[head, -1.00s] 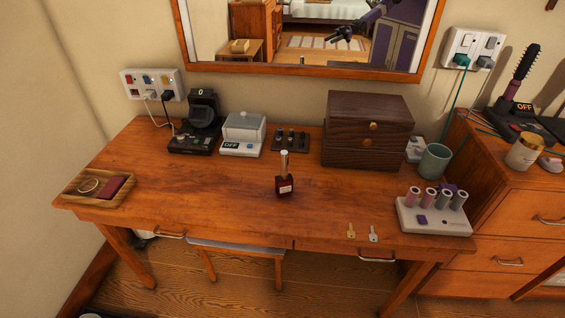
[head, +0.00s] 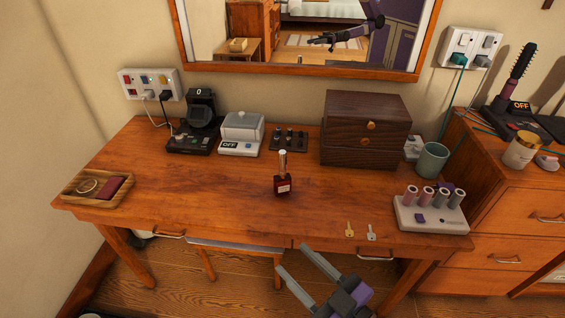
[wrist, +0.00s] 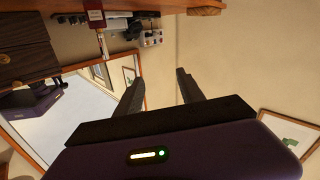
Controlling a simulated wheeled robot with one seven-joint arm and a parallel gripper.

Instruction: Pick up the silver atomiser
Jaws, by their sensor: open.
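A small dark red bottle (head: 283,185) with a white label and a tall pale metallic cap stands upright near the middle of the wooden desk. It is the only atomiser-like thing I see, though its body is red, not silver. It also shows, inverted, at the upper left of the wrist view (wrist: 96,16). My gripper (head: 293,259) is open and empty at the desk's front edge, below the bottle in the head view and clearly apart from it. Its two fingers also show in the wrist view (wrist: 160,77), with nothing between them.
The desk (head: 190,210) has bare room around the bottle. Two keys (head: 360,231) lie near the front edge. A roller stand (head: 432,212), green cup (head: 432,160) and dark wooden box (head: 365,128) stand right. A wooden tray (head: 97,188) is left. A mirror (head: 310,72) hangs behind.

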